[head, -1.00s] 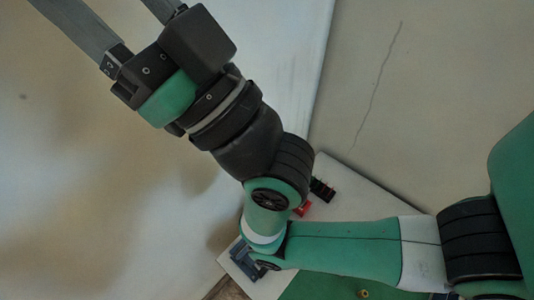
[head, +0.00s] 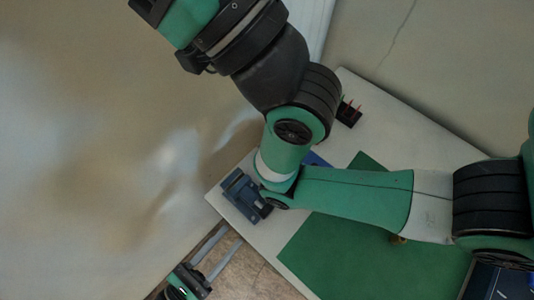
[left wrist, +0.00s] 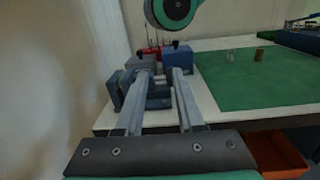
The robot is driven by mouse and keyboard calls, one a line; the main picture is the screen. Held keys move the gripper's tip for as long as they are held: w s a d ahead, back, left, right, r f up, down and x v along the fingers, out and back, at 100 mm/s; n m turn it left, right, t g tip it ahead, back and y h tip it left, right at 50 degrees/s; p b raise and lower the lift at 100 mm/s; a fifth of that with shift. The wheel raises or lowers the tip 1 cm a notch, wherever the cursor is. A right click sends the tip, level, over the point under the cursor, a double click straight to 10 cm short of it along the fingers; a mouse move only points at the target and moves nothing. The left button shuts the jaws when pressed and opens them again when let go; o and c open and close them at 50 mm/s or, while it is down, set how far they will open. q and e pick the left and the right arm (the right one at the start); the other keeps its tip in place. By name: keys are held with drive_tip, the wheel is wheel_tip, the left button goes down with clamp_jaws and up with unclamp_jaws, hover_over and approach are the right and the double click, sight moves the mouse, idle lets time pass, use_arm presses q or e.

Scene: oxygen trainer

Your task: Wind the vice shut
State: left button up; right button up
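The blue-grey vice (head: 243,196) stands at the left corner of the white table in the head view. My right arm's elbow hides part of its right side. In the left wrist view, the vice (left wrist: 158,98) shows between and beside my left fingers. I cannot make out its handle. My left gripper (head: 230,236) reaches up from the lower left, fingers apart, a little short of the vice. In the left wrist view, the left gripper (left wrist: 161,72) is open with nothing visibly held. My right gripper's fingers are beyond the head view's top edge.
A green mat (head: 335,250) covers much of the table (head: 400,135). A dark rack (head: 348,112) with red-handled tools stands at the back. Small metal parts (left wrist: 259,54) are on the mat. An orange-red bin (left wrist: 278,155) is below the table edge. My right arm crosses above the table.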

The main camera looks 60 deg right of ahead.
sight(263, 214)
use_arm(q)
drive_tip(key=shift+y, duration=0.3)
drive_tip(key=s+d+f, duration=0.1)
drive_tip(key=d, duration=0.2)
drive_tip(key=s+d+f, duration=0.1)
drive_tip(key=s+d, duration=0.1)
drive_tip(key=d, duration=0.2)
drive_tip(key=s+d+f, duration=0.1)
drive_tip(key=d, duration=0.3)
drive_tip(key=shift+s+f, duration=0.1)
drive_tip(key=shift+s, duration=0.25)
drive_tip(key=shift+c, duration=0.3)
clamp_jaws()
